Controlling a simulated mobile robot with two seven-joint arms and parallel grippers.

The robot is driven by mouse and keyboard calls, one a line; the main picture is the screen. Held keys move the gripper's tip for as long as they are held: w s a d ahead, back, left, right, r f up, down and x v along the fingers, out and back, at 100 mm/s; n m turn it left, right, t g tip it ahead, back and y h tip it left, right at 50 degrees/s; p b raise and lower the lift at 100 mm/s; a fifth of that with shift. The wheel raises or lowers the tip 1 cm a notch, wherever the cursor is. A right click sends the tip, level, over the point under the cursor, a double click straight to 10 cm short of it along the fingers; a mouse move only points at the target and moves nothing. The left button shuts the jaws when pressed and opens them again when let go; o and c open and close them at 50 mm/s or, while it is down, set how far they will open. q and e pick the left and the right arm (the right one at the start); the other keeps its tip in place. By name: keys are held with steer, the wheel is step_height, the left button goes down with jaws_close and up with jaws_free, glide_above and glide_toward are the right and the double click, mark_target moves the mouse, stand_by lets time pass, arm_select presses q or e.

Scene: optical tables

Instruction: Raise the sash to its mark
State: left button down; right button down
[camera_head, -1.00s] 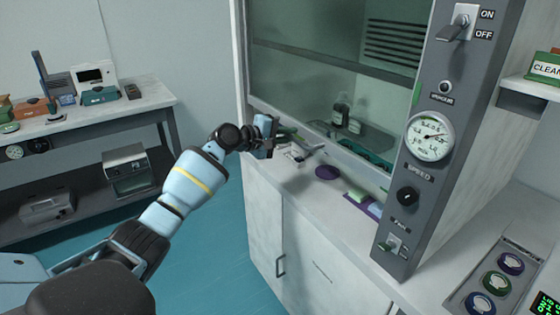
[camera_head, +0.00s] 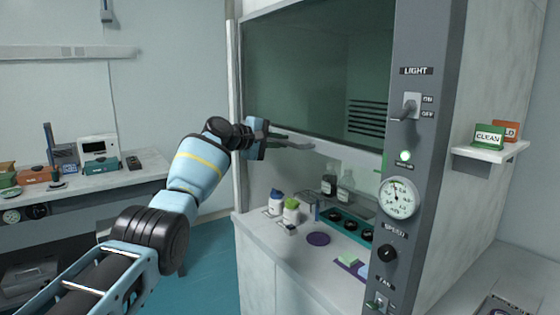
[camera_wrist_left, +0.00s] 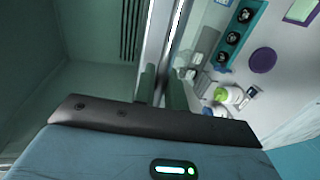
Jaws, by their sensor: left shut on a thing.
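The fume hood's sash (camera_head: 310,70) is a dark glass pane, raised, with a pale lower rail (camera_head: 345,158) and the hood open below it. A small green strip (camera_head: 386,157) shows on the post beside the rail's right end. My left gripper (camera_head: 283,142) is shut on the sash's grey handle at the rail's left part. In the left wrist view the sash's rail (camera_wrist_left: 160,45) runs up from my dark gripper (camera_wrist_left: 150,110); the fingertips' grip is partly hidden. My right gripper is not in view.
Inside the hood stand two dark bottles (camera_head: 337,184), a white bottle with a green cap (camera_head: 291,210), a teal rack (camera_head: 347,226) and a purple disc (camera_head: 318,239).

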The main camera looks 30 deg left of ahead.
mark_target(292, 130)
arm_select(q)
step_height(292, 130, up, 3)
steer(key=shift+r, duration=0.4)
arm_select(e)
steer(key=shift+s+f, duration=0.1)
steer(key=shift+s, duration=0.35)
arm_select(q)
steer(key=c, duration=1.9)
jaws_free()
steer(key=shift+o, duration=0.4)
steer(key=shift+f, duration=0.1)
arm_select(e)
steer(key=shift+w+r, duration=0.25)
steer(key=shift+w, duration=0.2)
